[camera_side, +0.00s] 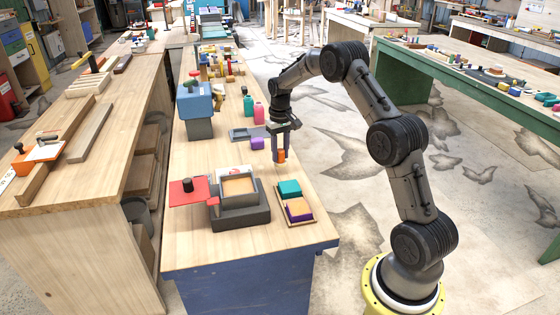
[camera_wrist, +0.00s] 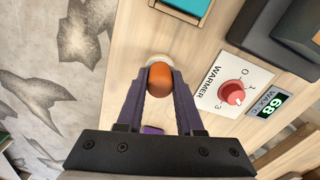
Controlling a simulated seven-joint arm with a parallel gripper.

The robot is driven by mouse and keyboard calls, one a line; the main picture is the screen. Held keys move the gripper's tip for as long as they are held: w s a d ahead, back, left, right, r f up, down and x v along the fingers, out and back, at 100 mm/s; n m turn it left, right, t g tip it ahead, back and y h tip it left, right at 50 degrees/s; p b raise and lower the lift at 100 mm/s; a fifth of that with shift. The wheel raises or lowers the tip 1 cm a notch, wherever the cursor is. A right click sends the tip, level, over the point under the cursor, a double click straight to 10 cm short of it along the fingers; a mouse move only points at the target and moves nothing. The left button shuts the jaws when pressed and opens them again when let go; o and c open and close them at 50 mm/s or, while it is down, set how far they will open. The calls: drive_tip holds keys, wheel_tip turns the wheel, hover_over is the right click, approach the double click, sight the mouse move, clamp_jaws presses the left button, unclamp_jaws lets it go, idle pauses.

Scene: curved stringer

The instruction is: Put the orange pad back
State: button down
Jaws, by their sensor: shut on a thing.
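My gripper (camera_side: 281,150) points down over the right side of the near bench. Its two fingers are shut on a rounded orange piece (camera_wrist: 160,77), which also shows low between the fingers in the side view (camera_side: 281,156). A pale round part shows just past the orange piece in the wrist view; I cannot tell whether it belongs to it. Whether the piece touches the bench is unclear.
A grey warmer box (camera_side: 240,218) with a tan top inset stands left of the tray, a red plate (camera_side: 187,191) beside it. Its dial panel (camera_wrist: 232,88) shows in the wrist view. The bench's right edge is close.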

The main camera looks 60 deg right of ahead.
sight(280, 161)
drive_tip(key=shift+w+d+f, duration=0.1)
drive_tip(key=shift+f, duration=1.55)
drive_tip(key=shift+f, duration=0.1)
drive_tip(key=c, duration=0.5)
unclamp_jaws()
drive_tip(key=shift+c, duration=0.2)
